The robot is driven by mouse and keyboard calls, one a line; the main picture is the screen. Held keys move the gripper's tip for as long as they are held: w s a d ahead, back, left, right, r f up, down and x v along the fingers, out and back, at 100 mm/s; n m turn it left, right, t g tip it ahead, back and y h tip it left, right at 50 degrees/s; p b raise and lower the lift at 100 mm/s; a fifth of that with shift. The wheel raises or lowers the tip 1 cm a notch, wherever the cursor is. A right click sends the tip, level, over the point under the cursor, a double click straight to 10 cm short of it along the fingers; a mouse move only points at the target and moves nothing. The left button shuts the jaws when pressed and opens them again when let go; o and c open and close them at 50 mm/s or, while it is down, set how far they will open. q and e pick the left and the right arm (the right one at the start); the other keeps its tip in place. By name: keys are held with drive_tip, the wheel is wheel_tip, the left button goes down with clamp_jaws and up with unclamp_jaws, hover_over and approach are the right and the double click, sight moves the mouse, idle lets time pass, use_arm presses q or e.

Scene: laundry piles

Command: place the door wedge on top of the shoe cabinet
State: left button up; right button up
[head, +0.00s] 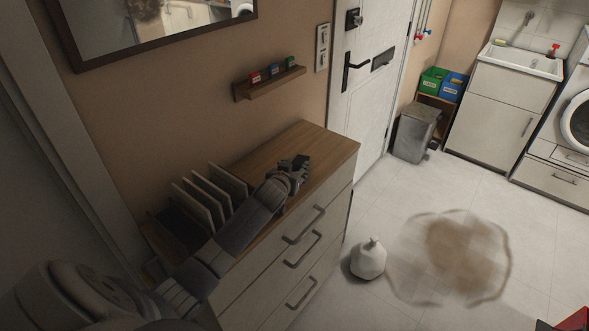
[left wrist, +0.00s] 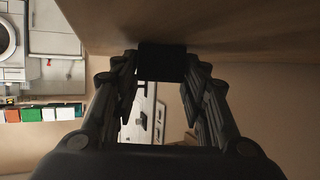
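The shoe cabinet (head: 330,151) is a pale chest with drawers and a wooden top, against the wall in the head view. My left gripper (head: 296,168) is over its top, towards the far end. In the left wrist view, the fingers of my left gripper (left wrist: 161,75) are closed on both sides of a dark block, which looks like the door wedge (left wrist: 162,60). The block is at or very near the brown wooden surface; I cannot tell whether it touches. In the head view it is a small dark shape at the fingertips. My right gripper is not in view.
Upright panels in a rack (head: 207,196) stand on the cabinet's near end, beside my left arm. A small wall shelf (head: 270,84) hangs above. A white jug (head: 368,259) and a brown stain (head: 465,250) are on the floor. The cabinet's far end is clear.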

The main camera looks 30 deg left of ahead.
use_arm(q)
drive_tip(key=shift+o, duration=0.5)
drive_tip(key=shift+r, duration=0.25)
drive_tip(key=shift+s, duration=0.2)
drive_tip(key=shift+b+v, duration=0.35)
drive_tip(key=shift+v, duration=3.2)
